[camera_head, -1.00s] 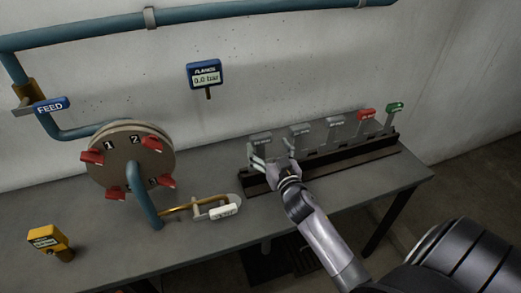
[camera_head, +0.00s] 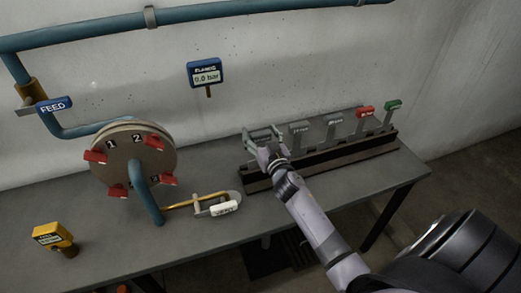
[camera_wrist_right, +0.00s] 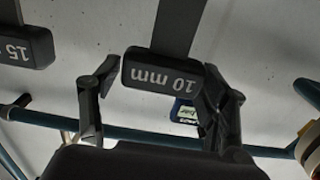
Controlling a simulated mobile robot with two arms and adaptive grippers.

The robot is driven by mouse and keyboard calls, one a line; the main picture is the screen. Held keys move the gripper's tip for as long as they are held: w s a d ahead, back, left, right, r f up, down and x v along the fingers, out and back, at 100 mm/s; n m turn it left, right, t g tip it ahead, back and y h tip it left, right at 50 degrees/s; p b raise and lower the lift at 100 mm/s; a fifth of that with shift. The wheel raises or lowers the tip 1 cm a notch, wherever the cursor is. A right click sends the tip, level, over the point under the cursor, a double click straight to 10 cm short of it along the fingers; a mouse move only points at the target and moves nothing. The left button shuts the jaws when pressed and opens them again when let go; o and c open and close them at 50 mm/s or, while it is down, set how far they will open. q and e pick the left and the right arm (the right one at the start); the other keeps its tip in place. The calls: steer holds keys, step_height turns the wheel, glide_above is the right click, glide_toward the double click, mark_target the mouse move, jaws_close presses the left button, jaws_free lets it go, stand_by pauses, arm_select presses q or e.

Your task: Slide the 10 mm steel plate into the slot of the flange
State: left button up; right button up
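My right gripper (camera_head: 263,140) is at the left end of the plate rack (camera_head: 330,160). In the right wrist view its two fingers (camera_wrist_right: 159,78) stand open on either side of the dark handle block of the 10 mm plate (camera_wrist_right: 163,76). A gap shows at the left finger; the right finger overlaps the block's edge, and I cannot tell if it touches. In the head view my gripper mostly hides that plate. The flange (camera_head: 122,165) is a round disc with red clamps at the left of the bench; its slot cannot be made out. My left gripper is not in view.
The gauge (camera_head: 204,75) reads 0.0 bar.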

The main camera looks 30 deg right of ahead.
jaws_close()
stand_by(0.7)
